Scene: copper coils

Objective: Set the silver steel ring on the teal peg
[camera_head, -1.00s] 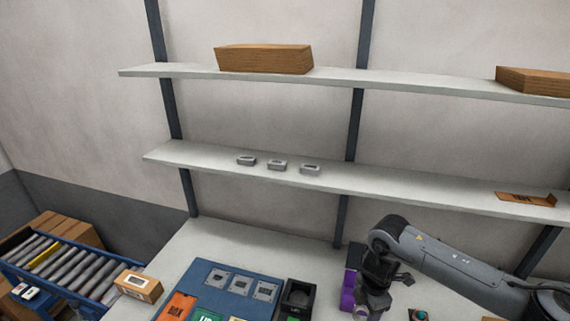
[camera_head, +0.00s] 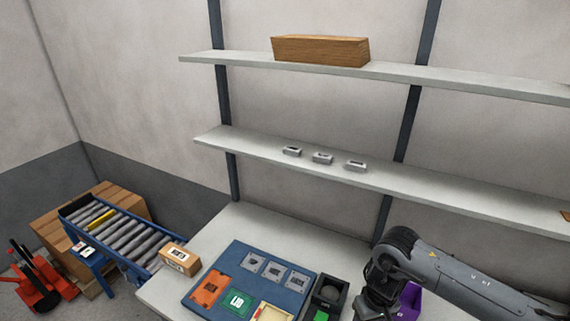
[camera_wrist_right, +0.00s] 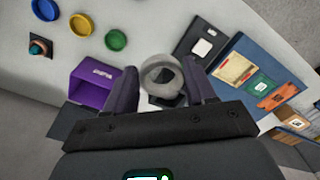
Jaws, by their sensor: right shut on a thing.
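The silver steel ring (camera_wrist_right: 149,71) is between the two fingers of my right gripper (camera_wrist_right: 160,70) in the right wrist view, and the gripper is shut on it. A peg with a teal top and an orange-brown part (camera_wrist_right: 38,47) stands on the table at the upper left of that view, apart from the ring. My left gripper is in neither view.
A purple open box (camera_wrist_right: 90,88) is beside the gripper. A black bin (camera_head: 314,302) and a blue board (camera_head: 222,262) stand on the table. Shelves (camera_head: 400,187) rise behind.

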